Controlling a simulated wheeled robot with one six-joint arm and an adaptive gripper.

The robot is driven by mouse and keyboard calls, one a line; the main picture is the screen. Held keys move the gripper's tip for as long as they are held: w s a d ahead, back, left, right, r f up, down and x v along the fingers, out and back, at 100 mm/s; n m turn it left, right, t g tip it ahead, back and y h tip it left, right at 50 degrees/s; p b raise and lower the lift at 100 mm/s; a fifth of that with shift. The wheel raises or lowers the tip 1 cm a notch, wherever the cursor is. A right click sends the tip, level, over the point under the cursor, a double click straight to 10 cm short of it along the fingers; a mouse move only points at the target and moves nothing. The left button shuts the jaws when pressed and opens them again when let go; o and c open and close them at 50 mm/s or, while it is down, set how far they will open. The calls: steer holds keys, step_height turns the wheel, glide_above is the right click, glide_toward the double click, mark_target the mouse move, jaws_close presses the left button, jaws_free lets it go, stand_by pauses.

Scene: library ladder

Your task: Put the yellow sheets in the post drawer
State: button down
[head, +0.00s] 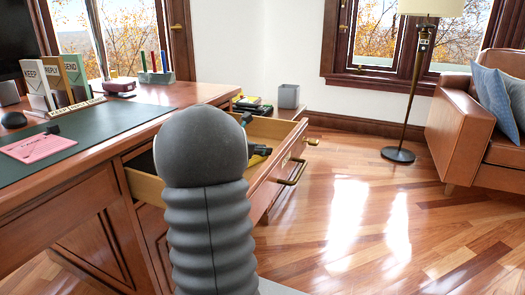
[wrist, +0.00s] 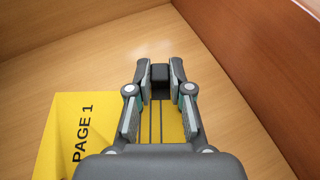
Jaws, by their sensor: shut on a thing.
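The yellow sheets (wrist: 65,122), marked "PAGE 1", show in the wrist view under and beside my gripper (wrist: 160,82). My gripper is shut on the black clip (wrist: 160,74) at their edge. They are inside the open drawer (head: 148,187), over its pale wooden floor (wrist: 85,65); I cannot tell whether they touch it. In the head view my grey arm hides most of the gripper and the drawer's inside. A small yellow patch (head: 258,151) shows beyond it. I cannot read a label on the drawer.
The desk (head: 180,94) carries a pink sheet with a black clip (head: 38,145) and several upright signs reading KEEP, REPLY and SEND (head: 55,80). A grey bin (head: 289,96) stands behind the drawer. A floor lamp (head: 398,154) and a leather sofa (head: 460,125) are right. The floor between is clear.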

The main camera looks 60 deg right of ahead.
steer(key=shift+f, duration=0.15)
steer(key=c, duration=1.1)
jaws_free()
steer(key=shift+o, duration=0.2)
steer(key=shift+w+a+r, duration=0.1)
steer(key=shift+a+r, duration=0.2)
steer(key=shift+r, duration=0.05)
steer(key=p+v, duration=0.2)
steer(key=v, duration=0.9)
steer(key=shift+a, duration=0.2)
